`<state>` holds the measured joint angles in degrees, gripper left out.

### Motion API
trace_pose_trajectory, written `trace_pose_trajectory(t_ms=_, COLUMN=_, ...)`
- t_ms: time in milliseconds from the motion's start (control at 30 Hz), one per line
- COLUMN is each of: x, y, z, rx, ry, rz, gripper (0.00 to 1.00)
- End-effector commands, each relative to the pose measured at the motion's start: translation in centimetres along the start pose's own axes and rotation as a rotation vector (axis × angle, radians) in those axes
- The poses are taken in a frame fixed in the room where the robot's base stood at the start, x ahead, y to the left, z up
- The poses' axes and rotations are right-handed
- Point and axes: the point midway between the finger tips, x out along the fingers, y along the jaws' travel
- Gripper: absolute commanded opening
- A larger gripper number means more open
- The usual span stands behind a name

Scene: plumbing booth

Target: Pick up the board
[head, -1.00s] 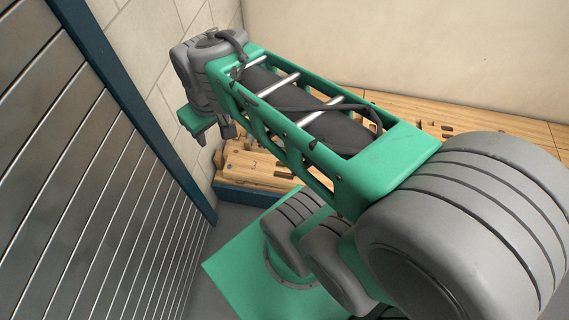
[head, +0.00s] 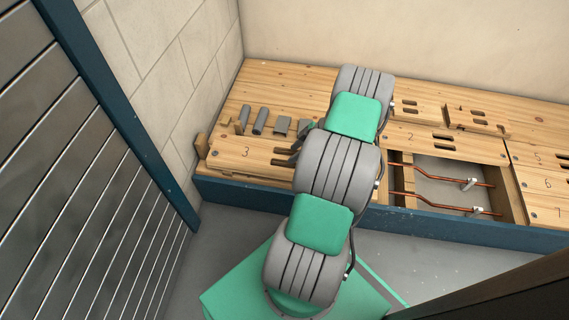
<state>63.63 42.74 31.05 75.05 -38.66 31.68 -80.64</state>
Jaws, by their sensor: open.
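Several wooden floor boards cover a low platform, and I cannot tell which one is the task's board. The board marked 3 (head: 225,150) lies at the left front. The board marked 2 (head: 430,138) lies right of my arm, behind an open gap. A slotted board (head: 478,118) lies at the back right. My gripper (head: 281,157) is partly hidden behind my arm. Its dark fingers point left, apart and empty, over or close to the right part of board 3. I cannot tell whether they touch the wood.
Grey pieces (head: 260,121) lie in a row on the wood behind board 3. Copper pipes (head: 440,203) run through the open gap at the right. A slatted metal shutter (head: 80,200) stands at the left, with a block wall (head: 170,60) behind. A dark edge crosses the lower right.

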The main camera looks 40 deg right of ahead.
Motion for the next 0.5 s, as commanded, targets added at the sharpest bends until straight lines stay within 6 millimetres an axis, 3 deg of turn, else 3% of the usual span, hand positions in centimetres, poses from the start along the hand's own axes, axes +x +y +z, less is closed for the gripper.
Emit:
trace_pose_trajectory(t_ms=267, x=4.8, y=0.4, z=-0.4, rx=0.000, ry=-0.001, rz=-0.003, gripper=0.46)
trace_pose_trajectory(t_ms=500, x=5.0, y=0.5, z=-0.6, rx=0.002, ry=-0.002, rz=0.001, gripper=0.46)
